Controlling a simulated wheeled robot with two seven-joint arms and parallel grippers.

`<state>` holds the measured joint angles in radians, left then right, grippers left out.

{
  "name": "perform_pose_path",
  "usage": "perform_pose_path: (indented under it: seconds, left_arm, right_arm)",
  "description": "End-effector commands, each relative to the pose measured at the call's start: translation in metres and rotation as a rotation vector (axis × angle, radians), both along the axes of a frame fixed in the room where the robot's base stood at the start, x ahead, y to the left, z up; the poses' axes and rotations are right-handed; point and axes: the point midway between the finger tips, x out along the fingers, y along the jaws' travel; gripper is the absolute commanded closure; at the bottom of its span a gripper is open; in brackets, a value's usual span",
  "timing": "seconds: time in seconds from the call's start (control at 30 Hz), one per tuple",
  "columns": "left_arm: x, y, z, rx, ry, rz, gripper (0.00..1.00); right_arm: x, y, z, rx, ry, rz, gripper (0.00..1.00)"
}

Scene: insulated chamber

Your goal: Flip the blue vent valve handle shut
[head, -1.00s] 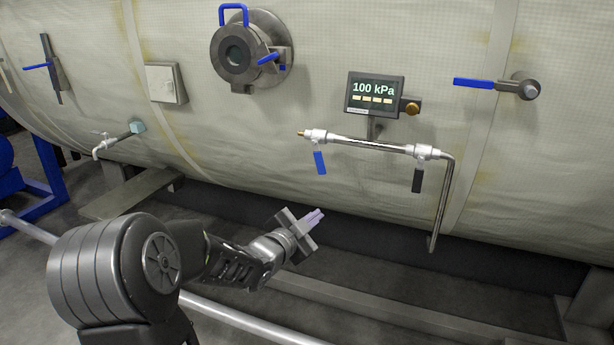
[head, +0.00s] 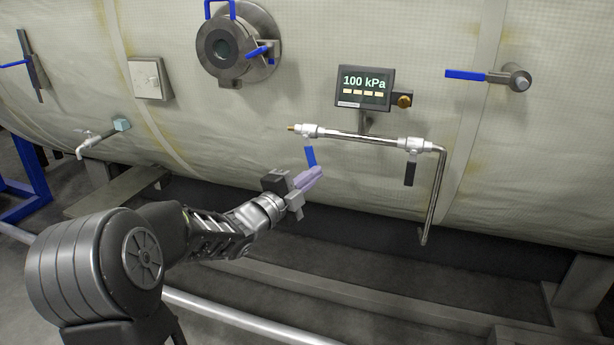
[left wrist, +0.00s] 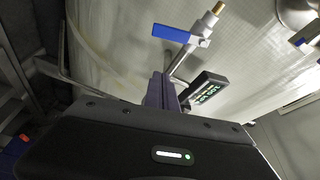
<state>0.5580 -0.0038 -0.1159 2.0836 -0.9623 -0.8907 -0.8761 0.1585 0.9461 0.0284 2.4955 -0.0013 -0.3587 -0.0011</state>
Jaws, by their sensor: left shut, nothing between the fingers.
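The blue vent valve handle (head: 310,156) hangs down, slightly tilted, from the left valve (head: 307,131) on the metal pipe below the gauge. My left gripper (head: 314,174) is shut and empty, with its pale purple fingertips just below the handle in the head view. My right gripper is not in view.
A black handle (head: 409,174) hangs from the right valve on the same pipe. The gauge (head: 364,88) above reads 100 kPa. A bent pipe (head: 433,205) drops at the right. A round port (head: 225,45) and another blue lever (head: 465,75) are higher on the chamber wall.

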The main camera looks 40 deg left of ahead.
Motion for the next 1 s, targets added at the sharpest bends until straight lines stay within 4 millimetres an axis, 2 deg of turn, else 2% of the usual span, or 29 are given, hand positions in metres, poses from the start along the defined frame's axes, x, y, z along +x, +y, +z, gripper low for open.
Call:
perform_pose_path:
  seconds: [0.37,0.43,0.63,1.0]
  left_arm:
    - [0.075,0.000,0.008,-0.002,0.000,-0.002,1.00]
    - [0.069,0.015,0.005,0.000,0.003,0.007,1.00]
    - [0.062,0.034,-0.001,0.000,0.000,0.002,1.00]
    - [0.060,0.038,-0.004,0.000,-0.001,0.001,1.00]
  right_arm:
    - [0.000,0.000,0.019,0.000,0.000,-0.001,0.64]
    - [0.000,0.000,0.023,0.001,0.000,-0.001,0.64]
    - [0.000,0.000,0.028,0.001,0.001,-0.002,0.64]
    - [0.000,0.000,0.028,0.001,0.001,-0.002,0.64]
